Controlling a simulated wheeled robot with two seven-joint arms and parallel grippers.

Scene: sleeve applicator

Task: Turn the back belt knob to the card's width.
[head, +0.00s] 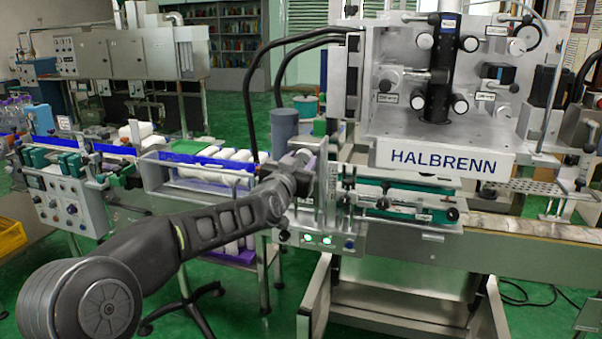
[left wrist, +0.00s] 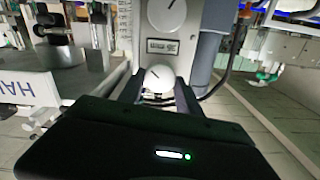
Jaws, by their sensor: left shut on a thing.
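My left gripper (head: 303,160) is at the upright grey panel left of the HALBRENN machine in the head view, where its fingertips are hard to make out. In the left wrist view its two dark fingers (left wrist: 160,97) are shut on a round white knob (left wrist: 158,78), one finger on each side. A dark pointer line shows on the knob's face. A second white knob (left wrist: 168,14) with a pointer line sits on the same panel, beyond a small label plate (left wrist: 162,46). A pale sheet with print (left wrist: 124,25) is beside the panel; its text is too small to read. My right gripper is out of view.
The HALBRENN machine (head: 445,158) stands close to the right of my left gripper. A grey cylinder (head: 285,133) and black hoses (head: 262,75) are close behind it. A conveyor with white bottles (head: 205,172) runs to the left. Lit green buttons (head: 327,240) are below.

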